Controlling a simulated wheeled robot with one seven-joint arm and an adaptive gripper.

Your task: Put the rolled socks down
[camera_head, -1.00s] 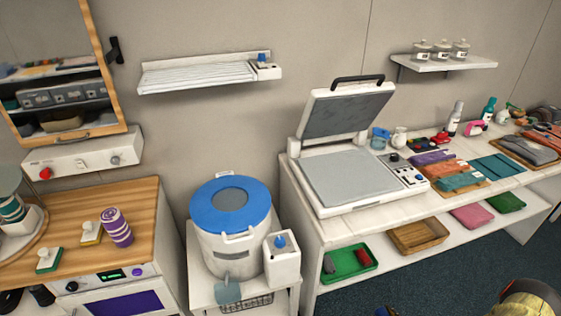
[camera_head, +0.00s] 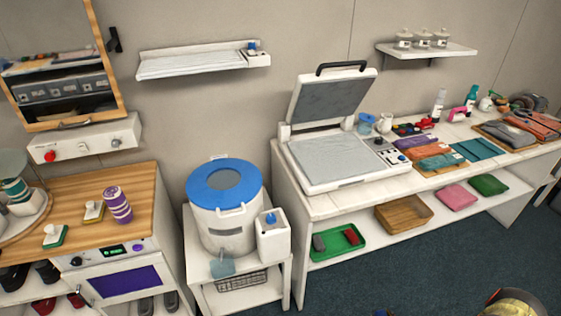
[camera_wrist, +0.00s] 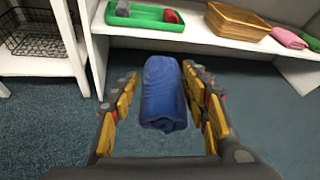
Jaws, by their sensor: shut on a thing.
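The rolled socks (camera_wrist: 162,92) are a blue bundle in the middle of the wrist view. My gripper (camera_wrist: 162,88) is shut on them, with its yellow-padded fingers on the left and right sides. The bundle is held above the dark blue-green carpet, in front of the white lower shelf. In the head view only a small part of my arm shows at the bottom right edge. The socks are not clearly seen there.
The lower shelf (camera_head: 378,238) holds a green tray (camera_head: 322,254) with small items, a wooden tray (camera_head: 388,222), and pink and green folded cloths. A white stand with a wire basket (camera_wrist: 35,45) is at the left. Open carpet (camera_head: 420,280) lies in front.

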